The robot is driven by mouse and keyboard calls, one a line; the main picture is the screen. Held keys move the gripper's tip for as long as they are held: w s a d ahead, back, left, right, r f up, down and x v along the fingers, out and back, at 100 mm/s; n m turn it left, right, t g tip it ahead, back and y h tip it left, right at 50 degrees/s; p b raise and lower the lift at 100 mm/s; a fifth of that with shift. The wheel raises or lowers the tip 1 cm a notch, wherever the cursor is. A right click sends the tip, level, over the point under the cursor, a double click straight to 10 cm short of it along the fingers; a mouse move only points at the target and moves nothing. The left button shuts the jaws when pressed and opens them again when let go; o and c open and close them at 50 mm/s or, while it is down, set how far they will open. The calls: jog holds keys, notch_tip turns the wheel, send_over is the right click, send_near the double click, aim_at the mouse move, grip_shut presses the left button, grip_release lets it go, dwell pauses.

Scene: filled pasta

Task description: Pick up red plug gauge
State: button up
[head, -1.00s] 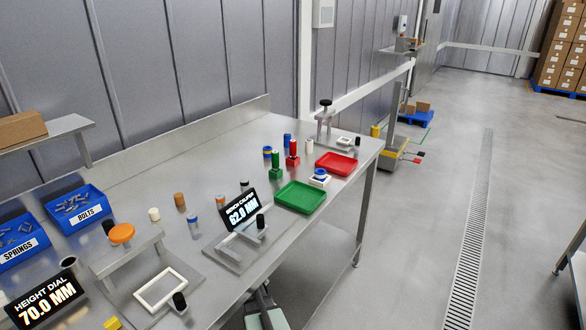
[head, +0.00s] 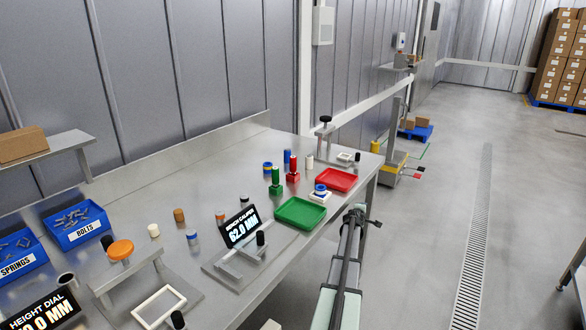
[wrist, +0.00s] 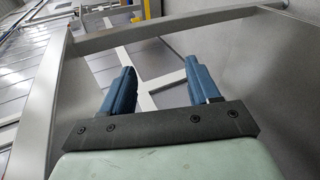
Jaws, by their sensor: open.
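In the head view my arm stands off the bench's front edge, right of the green tray and apart from the red gauge. The wrist view shows the bench frame and wall, not the gauge.
A green tray (head: 300,225) and a red tray (head: 354,181) lie near the gauges. Blue and white cylinders stand behind. A caliper stand (head: 236,266) is at left.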

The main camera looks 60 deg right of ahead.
jog(key=s+d+r+m+g+h, duration=0.1)
jog(key=s+d+r, duration=0.35)
jog(key=r, duration=0.35)
jog(key=s+d+r+h, duration=0.1)
jog(key=s+d+r, duration=0.2)
jog(key=d+r, duration=0.4)
jog(key=s+d+r+m+g, duration=0.1)
jog(key=s+d+r, duration=0.3)
jog(key=r, duration=0.5)
notch_tip(320, 180, up, 13)
jog(key=d+m+g, duration=0.1)
jog(key=d+m, duration=0.1)
jog(key=m, duration=0.1)
jog(key=m+t+y, duration=0.1)
jog(key=m+y, duration=1)
jog(key=m, duration=0.5)
send_near(294, 165)
jog(key=d+f, duration=0.1)
jog(key=w+d+f, duration=0.1)
jog(key=f, duration=0.1)
jog(key=d+f, duration=0.1)
jog(key=f, duration=0.1)
jog(key=shift+w, duration=0.15)
jog(key=shift+x, duration=2.95)
jog(key=shift+d, duration=0.1)
